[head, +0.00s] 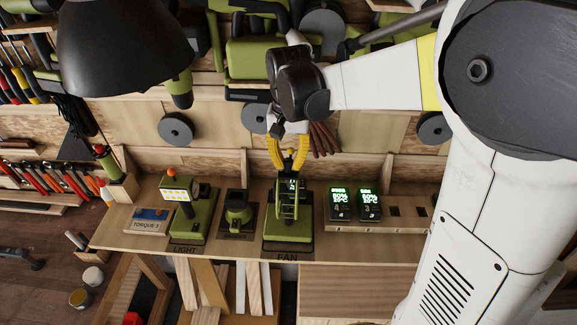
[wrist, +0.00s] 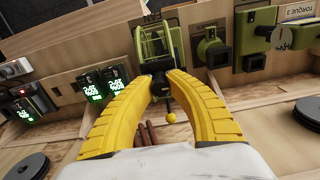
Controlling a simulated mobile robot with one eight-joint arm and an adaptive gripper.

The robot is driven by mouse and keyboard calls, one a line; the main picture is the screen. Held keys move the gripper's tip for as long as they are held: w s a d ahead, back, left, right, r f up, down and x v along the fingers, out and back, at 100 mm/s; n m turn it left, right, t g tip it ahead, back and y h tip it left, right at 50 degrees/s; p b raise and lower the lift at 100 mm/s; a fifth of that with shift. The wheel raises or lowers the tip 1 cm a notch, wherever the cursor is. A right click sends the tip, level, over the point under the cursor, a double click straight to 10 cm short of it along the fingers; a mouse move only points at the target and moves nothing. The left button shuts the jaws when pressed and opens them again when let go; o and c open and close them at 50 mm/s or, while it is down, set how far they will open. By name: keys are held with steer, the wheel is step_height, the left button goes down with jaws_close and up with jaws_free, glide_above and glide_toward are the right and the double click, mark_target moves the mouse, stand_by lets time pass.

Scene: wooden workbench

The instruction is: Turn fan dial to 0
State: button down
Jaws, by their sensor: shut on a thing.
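The green fan (head: 287,225) stands on its base above the FAN label on the bench shelf. My gripper (head: 288,168) reaches down behind the fan. Its yellow fingers are closed in on a dark part at the fan's back, which I take as the fan dial (wrist: 159,88). The fingertips (wrist: 163,76) hide most of it, and its setting cannot be read. A small yellow ball (wrist: 171,117) shows between the fingers.
The green light (head: 188,215) and another green device (head: 237,212) stand left of the fan. Two lit battery displays (head: 354,203) stand to its right. A torque box (head: 150,218) is at the far left.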

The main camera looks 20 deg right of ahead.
mark_target(288, 160)
steer(key=shift+n, duration=0.3)
steer(key=c, duration=1.3)
jaws_free()
steer(key=shift+r, duration=0.1)
step_height(288, 160, up, 12)
steer(key=shift+f, duration=0.1)
